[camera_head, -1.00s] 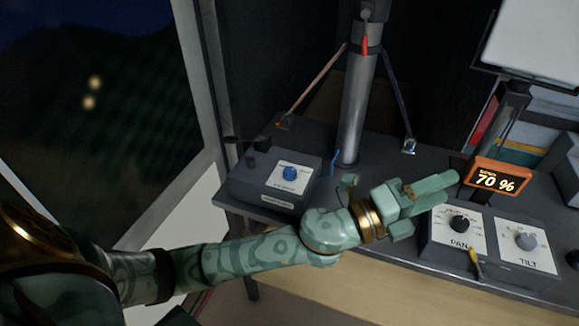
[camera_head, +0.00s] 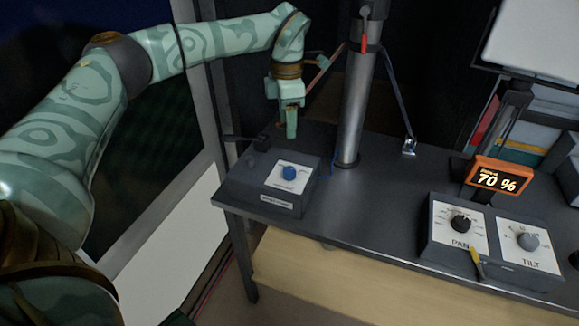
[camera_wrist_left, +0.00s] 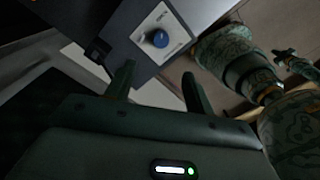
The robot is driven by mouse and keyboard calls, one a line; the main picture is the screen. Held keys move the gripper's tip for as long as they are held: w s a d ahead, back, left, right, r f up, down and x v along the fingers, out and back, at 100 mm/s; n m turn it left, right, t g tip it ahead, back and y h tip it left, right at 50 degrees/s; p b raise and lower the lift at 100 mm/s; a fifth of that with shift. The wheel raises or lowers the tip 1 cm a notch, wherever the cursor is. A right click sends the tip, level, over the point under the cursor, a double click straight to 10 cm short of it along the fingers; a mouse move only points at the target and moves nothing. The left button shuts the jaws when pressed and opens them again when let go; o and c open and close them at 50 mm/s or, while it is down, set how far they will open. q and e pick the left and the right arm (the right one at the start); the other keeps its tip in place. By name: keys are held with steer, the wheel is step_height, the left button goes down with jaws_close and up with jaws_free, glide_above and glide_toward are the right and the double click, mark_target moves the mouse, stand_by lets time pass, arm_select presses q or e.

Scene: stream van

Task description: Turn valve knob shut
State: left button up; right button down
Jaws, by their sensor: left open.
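The blue valve knob (camera_head: 289,173) sits on the white label plate of a dark box (camera_head: 262,187) at the left end of the desk. My left gripper (camera_head: 290,128) points down above and behind that box in the head view, apart from the knob. In the left wrist view the blue knob (camera_wrist_left: 158,39) lies beyond my fingertips (camera_wrist_left: 157,72), which stand apart with nothing between them.
A metal mast (camera_head: 356,110) stands behind the box with braces to the desk. A control box with PAN and TILT knobs (camera_head: 460,223) and an orange display reading 70 % (camera_head: 497,179) are at the right. The desk middle (camera_head: 375,205) is clear.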

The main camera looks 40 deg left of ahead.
mark_target(289, 169)
arm_select(q)
steer(key=f+b, duration=0.1)
steer(key=f, duration=0.3)
steer(key=f+b, duration=0.1)
steer(key=f, duration=0.4)
steer(key=f+b, duration=0.2)
steer(key=f, duration=0.3)
steer(key=shift+s+d, duration=0.15)
steer(key=shift+d, duration=0.1)
arm_select(e)
steer(key=f, duration=0.2)
steer(key=s+f, duration=0.1)
steer(key=f, duration=0.1)
steer(key=shift+s+d, duration=0.2)
arm_select(q)
steer(key=shift+r, duration=0.1)
steer(key=c, duration=1)
